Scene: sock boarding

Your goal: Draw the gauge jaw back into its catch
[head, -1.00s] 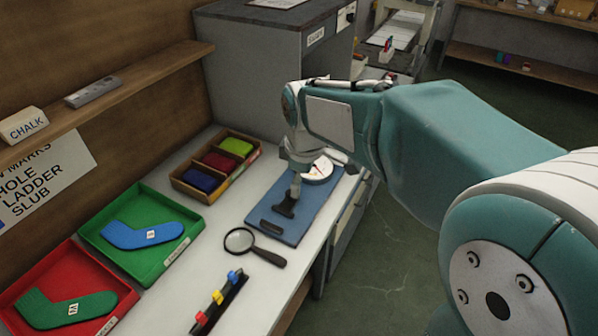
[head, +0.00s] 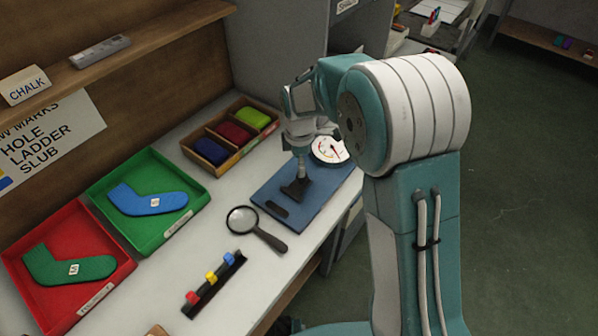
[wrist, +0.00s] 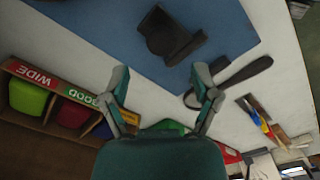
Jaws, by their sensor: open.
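In the wrist view the jaw (wrist: 157,26) and the bar (wrist: 186,48) show on the blue plate (wrist: 225,25). My gripper (wrist: 160,75) is open, its fingers apart and nothing between them.
A magnifying glass (head: 271,240) lies left of the plate. A divided wooden box (head: 216,168) stands behind. Green (head: 103,185) and red (head: 125,267) trays hold socks. A rack of coloured clips (head: 240,262) is near the front edge. Bare bench lies between them.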

